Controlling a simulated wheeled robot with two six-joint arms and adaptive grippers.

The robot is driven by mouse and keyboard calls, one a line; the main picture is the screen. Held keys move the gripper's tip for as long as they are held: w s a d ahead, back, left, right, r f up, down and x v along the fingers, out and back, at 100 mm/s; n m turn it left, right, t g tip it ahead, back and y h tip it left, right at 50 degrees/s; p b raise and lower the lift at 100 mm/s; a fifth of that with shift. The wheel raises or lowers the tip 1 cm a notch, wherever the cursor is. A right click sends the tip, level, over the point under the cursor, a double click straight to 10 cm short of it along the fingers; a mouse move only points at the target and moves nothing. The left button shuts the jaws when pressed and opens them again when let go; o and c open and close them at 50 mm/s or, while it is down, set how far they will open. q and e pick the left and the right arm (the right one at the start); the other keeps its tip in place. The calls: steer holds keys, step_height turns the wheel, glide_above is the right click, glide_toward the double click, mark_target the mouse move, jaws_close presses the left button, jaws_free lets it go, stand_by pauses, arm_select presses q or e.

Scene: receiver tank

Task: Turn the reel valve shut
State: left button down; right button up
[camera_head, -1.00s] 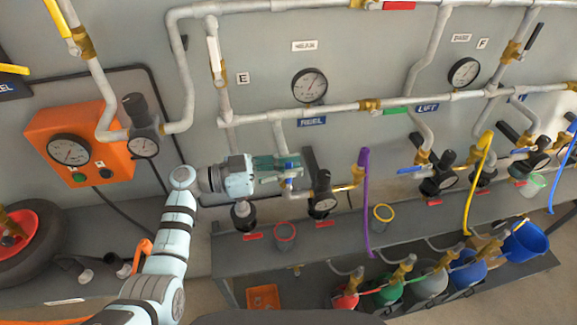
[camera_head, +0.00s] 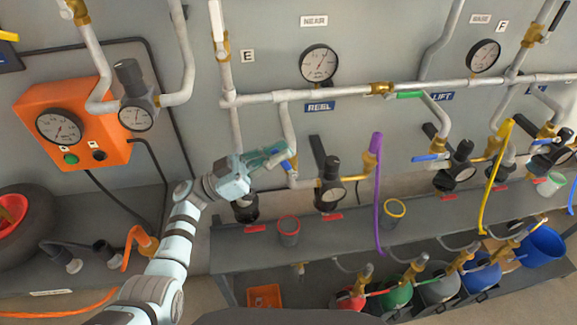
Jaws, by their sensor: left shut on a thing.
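The "REEL" label (camera_head: 320,107) is on the grey wall panel, below a round dial gauge (camera_head: 319,63). Under it a grey pipe (camera_head: 286,125) drops to the reel valve, whose blue handle (camera_head: 289,165) shows in part at the pipe's lower end. My left gripper (camera_head: 276,154) reaches in from the left, its greenish fingers angled up to the right. It is shut on the blue handle, and the fingers hide much of it. My right gripper is not in view.
A black regulator with gauge (camera_head: 331,190) sits right of the valve, and a purple hose (camera_head: 377,200) hangs beyond it. A red-rimmed cup (camera_head: 289,228) stands on the shelf below. An orange box (camera_head: 72,125) is at left.

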arm_select(q)
steer(key=shift+a+f, duration=0.1)
steer(key=shift+f, duration=0.1)
steer(key=c, duration=2)
jaws_free()
steer(key=shift+c, duration=0.2)
steer(key=v, duration=0.7)
steer(key=shift+a+f, duration=0.15)
steer(key=shift+a, duration=0.1)
